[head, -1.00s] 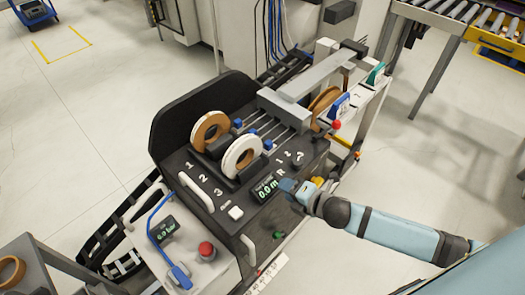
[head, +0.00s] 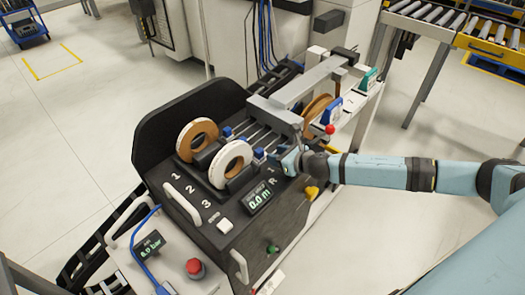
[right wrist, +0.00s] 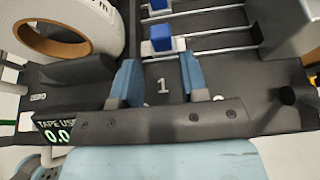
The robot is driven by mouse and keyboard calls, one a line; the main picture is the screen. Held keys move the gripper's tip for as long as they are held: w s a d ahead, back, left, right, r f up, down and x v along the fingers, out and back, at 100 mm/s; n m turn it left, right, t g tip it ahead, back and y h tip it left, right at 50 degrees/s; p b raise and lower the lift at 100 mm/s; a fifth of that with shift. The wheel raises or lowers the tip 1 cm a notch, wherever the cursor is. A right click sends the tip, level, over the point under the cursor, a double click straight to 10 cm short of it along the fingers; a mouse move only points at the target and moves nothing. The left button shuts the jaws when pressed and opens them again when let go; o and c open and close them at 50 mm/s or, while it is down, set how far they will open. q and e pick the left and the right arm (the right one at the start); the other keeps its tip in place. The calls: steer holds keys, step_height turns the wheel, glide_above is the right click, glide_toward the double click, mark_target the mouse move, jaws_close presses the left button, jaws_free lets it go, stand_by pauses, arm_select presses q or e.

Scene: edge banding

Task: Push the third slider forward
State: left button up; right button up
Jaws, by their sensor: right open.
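Small blue slider blocks sit on parallel metal rails on the dark machine. In the head view one far slider block (head: 227,132) is behind the white tape roll, and a nearer slider block (head: 259,153) lies beside my right gripper (head: 290,160). In the right wrist view the nearest slider block (right wrist: 161,42) sits just beyond my open fingers, with another slider block (right wrist: 158,5) farther along at the top edge. A printed "1" (right wrist: 162,87) shows between the fingers. The gripper is empty. My left gripper is not in view.
Two tape rolls, a brown-centred roll (head: 197,139) and a white roll (head: 231,164), stand left of the rails. A grey cross block (head: 275,112) closes the rails' far end. A red-tipped lever (head: 329,129) and a yellow knob (head: 311,192) are near my arm.

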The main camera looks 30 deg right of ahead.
mark_target(261, 151)
steer(key=x, duration=0.6)
steer(key=shift+w+a+f, duration=0.15)
steer(key=shift+w+a, duration=0.05)
steer(key=shift+w, duration=0.15)
